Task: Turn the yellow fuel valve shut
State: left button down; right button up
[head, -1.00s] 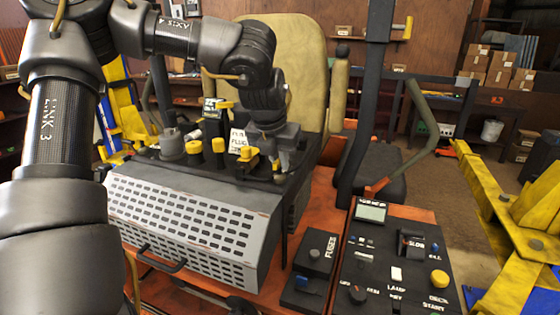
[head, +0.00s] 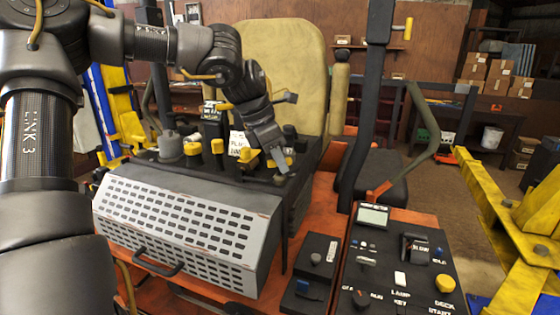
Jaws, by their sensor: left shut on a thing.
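My left gripper (head: 281,166) reaches down from the upper left to the dark panel behind the grey perforated cover. Its fingers are shut on a small yellow handle (head: 288,161), which I take to be the fuel valve; only a bit of yellow shows beside the fingertips. The fingers hide most of the handle, so its exact angle cannot be told. Another yellow lever-shaped part (head: 249,158) stands just left of the gripper. My right gripper is not in view.
Yellow knobs (head: 217,147) and a grey cylinder (head: 171,147) stand left on the same panel. The perforated cover (head: 180,217) lies in front, the tan seat (head: 285,65) behind. A control console (head: 405,262) is at lower right.

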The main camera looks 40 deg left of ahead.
pick_arm(q)
jog(key=m+g+h, duration=0.1)
jog(key=m, duration=0.3)
jog(key=shift+m+g+h, duration=0.3)
jog(key=shift+m+g, duration=0.3)
jog(key=shift+m, duration=1)
jog(key=shift+p, duration=0.3)
jog(key=c, duration=1.5)
grip_release()
jog(key=shift+w, duration=0.1)
jog(key=shift+o, duration=0.2)
